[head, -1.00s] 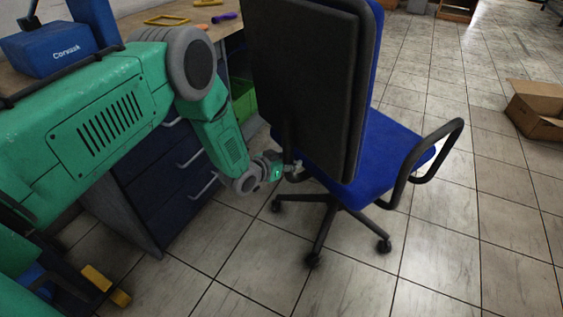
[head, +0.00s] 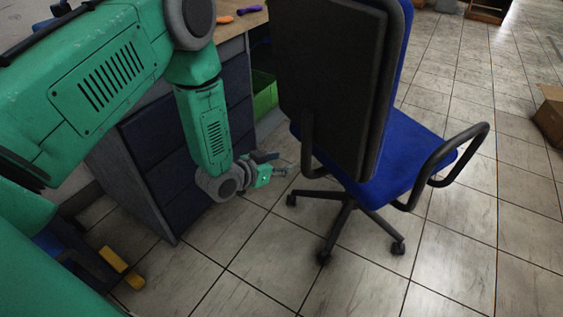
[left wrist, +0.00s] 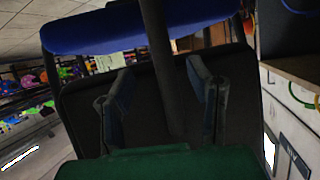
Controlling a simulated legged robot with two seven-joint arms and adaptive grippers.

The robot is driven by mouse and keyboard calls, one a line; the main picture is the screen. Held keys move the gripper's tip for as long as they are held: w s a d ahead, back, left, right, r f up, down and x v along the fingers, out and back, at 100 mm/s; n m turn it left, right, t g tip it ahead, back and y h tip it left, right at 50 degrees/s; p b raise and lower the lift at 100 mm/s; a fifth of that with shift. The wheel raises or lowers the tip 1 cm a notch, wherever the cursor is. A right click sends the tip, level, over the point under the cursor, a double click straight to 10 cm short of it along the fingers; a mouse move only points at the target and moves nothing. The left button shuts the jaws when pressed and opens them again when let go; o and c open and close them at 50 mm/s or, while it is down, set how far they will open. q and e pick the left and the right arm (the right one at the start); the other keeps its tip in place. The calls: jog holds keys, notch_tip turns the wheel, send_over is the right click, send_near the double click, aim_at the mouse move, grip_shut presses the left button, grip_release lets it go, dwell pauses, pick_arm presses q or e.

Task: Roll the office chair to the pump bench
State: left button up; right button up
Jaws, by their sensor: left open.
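The office chair has a blue seat (head: 410,150), a tall dark back (head: 325,85), black armrests and a black base on castors. It stands upright on the tiled floor in the middle of the head view. My left gripper (head: 281,164) is open, just left of the chair, with a visible gap to its near armrest (head: 307,148). In the left wrist view, a dark bar of the chair (left wrist: 160,70) shows between the open fingers (left wrist: 163,98), with the blue seat (left wrist: 120,30) above. My right gripper is not in view. I cannot tell which bench is the pump bench.
A bench with dark drawers (head: 165,140) stands left of the chair, beside my left arm. A green bin (head: 264,94) is behind it. A cardboard box (head: 550,115) lies at the right edge. The tiled floor in front and to the right is clear.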

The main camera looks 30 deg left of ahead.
pick_arm(q)
jog(key=s+d+f+n+g+y, duration=0.1)
jog(key=s+f+g, duration=0.3)
jog(key=s, duration=0.5)
jog(key=s+d+f+n+g+y, duration=0.1)
jog(key=s+f+g, duration=0.3)
jog(key=s, duration=0.5)
jog(key=s+a+f+n+g+y, duration=0.1)
jog(key=s+g, duration=0.3)
jog(key=s, duration=1.3)
jog(key=shift+a+f+y, duration=0.15)
jog(key=shift+a+y, duration=0.15)
jog(key=shift+y, duration=0.2)
